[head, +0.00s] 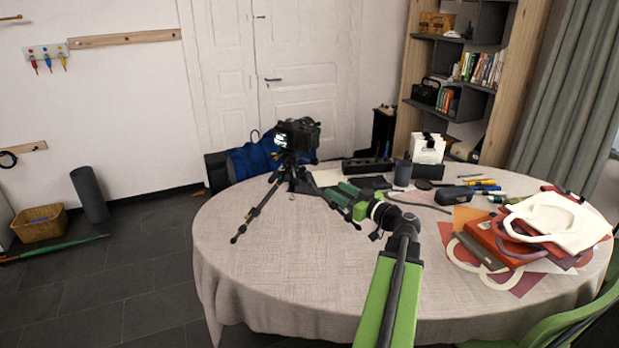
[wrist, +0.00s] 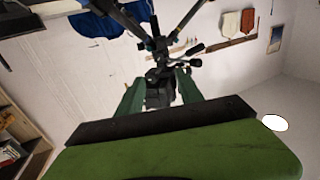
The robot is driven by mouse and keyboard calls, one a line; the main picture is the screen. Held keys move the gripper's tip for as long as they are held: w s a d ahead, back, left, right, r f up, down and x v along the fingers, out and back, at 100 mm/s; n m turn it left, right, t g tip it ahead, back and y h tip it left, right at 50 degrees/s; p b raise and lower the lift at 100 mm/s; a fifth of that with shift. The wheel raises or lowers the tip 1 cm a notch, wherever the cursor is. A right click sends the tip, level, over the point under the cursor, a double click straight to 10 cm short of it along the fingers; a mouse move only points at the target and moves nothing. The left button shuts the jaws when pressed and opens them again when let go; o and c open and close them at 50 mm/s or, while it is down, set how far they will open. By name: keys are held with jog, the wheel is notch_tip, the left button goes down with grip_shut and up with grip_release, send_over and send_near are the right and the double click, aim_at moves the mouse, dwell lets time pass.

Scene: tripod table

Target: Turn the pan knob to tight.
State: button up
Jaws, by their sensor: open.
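A small black tripod (head: 262,208) stands with its legs spread on the round table, with a dark camera (head: 298,135) on top. In the wrist view the tripod (wrist: 172,38) appears upside down, legs at the top and the dark camera body (wrist: 160,92) below. Small dark knobs or levers (wrist: 194,49) stick out at its head; I cannot tell which is the pan knob or how it is set. My gripper (head: 338,190) is right of the tripod. In the wrist view my gripper (wrist: 158,82) is open, its green fingers either side of the camera, which appears beyond them.
The round table (head: 290,270) has a pale cloth. A stack of bags and folders (head: 520,235) lies at its right. Pens (head: 485,187), a dark cup (head: 402,173) and a black organizer (head: 367,165) stand toward the back. The front left of the table is clear.

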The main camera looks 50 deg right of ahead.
aim_at(304, 173)
jog(key=w, duration=1.4)
jog(key=shift+d, duration=0.35)
jog(key=shift+s, duration=0.1)
grip_shut()
